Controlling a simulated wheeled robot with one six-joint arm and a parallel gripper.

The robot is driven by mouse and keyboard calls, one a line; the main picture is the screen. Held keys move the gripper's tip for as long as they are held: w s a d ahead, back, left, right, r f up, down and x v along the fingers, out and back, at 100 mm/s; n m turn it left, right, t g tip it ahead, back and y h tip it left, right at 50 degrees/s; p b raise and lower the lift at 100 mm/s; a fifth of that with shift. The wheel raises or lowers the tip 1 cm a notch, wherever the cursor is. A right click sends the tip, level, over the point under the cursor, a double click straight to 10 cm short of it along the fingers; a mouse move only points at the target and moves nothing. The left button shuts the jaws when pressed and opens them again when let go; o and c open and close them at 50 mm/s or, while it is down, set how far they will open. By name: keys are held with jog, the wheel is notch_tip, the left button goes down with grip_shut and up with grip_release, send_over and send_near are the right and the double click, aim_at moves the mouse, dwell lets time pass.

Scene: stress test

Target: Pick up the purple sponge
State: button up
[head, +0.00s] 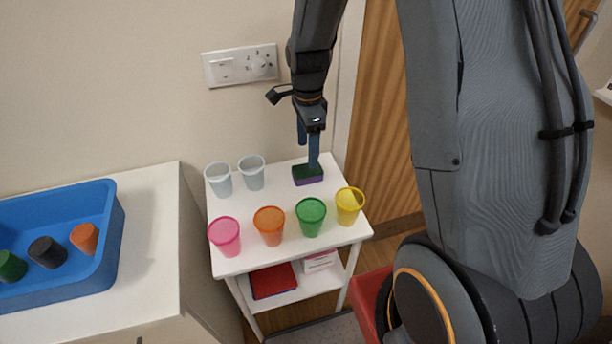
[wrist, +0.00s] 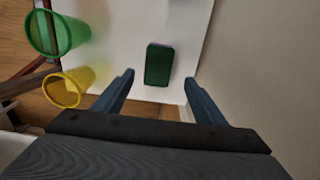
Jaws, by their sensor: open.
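The purple sponge (head: 309,181) lies on the white side table, near its back right corner. Its top is dark green and its purple side shows in the head view.
On the white table (head: 285,198) stand pink (head: 226,236), orange (head: 269,225), green (head: 311,216) and yellow (head: 349,205) cups, and two pale cups (head: 235,177) at the back. The wall is close behind. A blue tray (head: 112,235) sits on the left cabinet.

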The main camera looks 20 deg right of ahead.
aim_at(307, 169)
jog(key=shift+s+f+p, duration=0.2)
jog(key=shift+f+p, duration=1.25)
jog(key=shift+f, duration=2.45)
jog(key=shift+c, duration=0.5)
jog(key=c, duration=1)
